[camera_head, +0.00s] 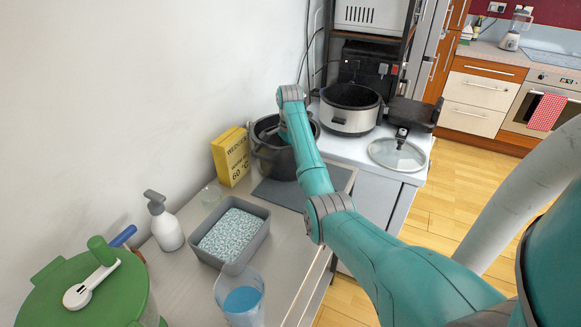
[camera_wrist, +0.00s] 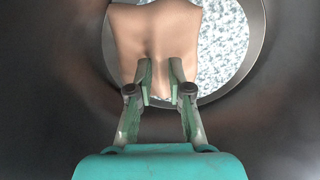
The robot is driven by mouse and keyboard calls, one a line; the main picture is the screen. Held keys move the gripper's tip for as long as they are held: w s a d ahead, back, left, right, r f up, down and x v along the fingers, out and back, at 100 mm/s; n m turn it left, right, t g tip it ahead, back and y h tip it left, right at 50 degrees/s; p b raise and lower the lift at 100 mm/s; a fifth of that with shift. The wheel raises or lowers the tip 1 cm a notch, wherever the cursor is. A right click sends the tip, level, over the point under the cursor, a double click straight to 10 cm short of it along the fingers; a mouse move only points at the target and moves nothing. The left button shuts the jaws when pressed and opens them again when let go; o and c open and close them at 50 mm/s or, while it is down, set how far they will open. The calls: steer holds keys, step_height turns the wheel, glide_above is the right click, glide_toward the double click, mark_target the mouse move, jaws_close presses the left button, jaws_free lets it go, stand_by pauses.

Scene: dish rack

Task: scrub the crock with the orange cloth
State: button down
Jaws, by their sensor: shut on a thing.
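The crock, a dark round pot (camera_head: 268,164), stands on a grey mat (camera_head: 275,194) at the back of the counter near the wall. My arm reaches over it, and my gripper is hidden in the head view. In the wrist view my gripper (camera_wrist: 160,98) is inside the crock, whose dark wall (camera_wrist: 45,60) surrounds it. Its fingers are shut on the cloth (camera_wrist: 155,38), which looks tan-orange and folded. The cloth lies over part of a pale, blue-white speckled round area at the crock's bottom (camera_wrist: 228,50). I cannot tell how firmly it touches.
A yellow box (camera_head: 231,157) stands left of the crock. A slow cooker (camera_head: 350,110) and glass lid (camera_head: 397,154) stand right.

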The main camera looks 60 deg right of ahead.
steer(key=shift+w+d+r, duration=0.25)
steer(key=shift+w+d, duration=0.1)
steer(key=shift+w, duration=0.4)
steer(key=shift+w+d+r, duration=0.2)
steer(key=shift+w+d, duration=0.15)
steer(key=shift+w, duration=0.35)
steer(key=shift+a+r, duration=0.1)
